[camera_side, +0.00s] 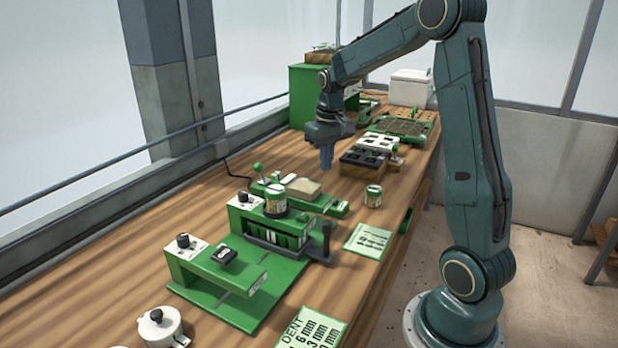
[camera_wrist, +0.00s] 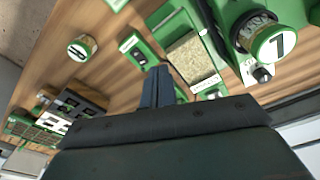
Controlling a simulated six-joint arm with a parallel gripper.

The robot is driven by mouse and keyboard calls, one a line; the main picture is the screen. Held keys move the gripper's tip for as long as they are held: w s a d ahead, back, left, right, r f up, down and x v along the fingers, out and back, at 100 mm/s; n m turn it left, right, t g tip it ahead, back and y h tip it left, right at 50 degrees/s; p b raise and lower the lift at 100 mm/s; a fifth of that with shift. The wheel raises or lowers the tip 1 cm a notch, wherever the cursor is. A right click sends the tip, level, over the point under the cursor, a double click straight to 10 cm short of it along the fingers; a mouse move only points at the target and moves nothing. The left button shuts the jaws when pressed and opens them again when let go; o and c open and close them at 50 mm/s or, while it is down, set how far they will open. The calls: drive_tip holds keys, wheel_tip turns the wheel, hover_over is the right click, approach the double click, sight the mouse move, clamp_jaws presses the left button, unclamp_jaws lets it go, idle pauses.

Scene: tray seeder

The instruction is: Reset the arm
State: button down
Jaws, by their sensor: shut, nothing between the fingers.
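My gripper (camera_side: 326,160) hangs pointing down above the middle of the wooden bench, with its blue fingers together and nothing between them. In the wrist view the shut fingers (camera_wrist: 158,86) show from above, over bare wood between a green device and the dark trays. My gripper is apart from everything around it. The arm reaches in from the right, bent at the elbow.
A green device with a tan block (camera_side: 302,188) and a jar (camera_side: 373,196) stand nearer the camera than my gripper. Dark trays (camera_side: 362,162) sit to its right. A lever station (camera_side: 285,235), printed cards (camera_side: 368,241) and a white pot (camera_side: 160,326) stand in front. Bare wood lies along the left.

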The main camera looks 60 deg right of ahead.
drive_tip(key=s+a+r+n+t, duration=0.1)
drive_tip(key=s+a+r, duration=0.3)
drive_tip(key=a, duration=0.3)
drive_tip(key=s+a+r+n+t, duration=0.1)
drive_tip(key=s+a+r, duration=0.25)
drive_tip(key=a, duration=0.45)
drive_tip(key=s+a+n+t, duration=0.2)
drive_tip(key=s+a, duration=0.6)
drive_tip(key=s, duration=0.3)
drive_tip(key=shift+r+n+t+y, duration=0.3)
drive_tip(key=shift+n+t, duration=0.1)
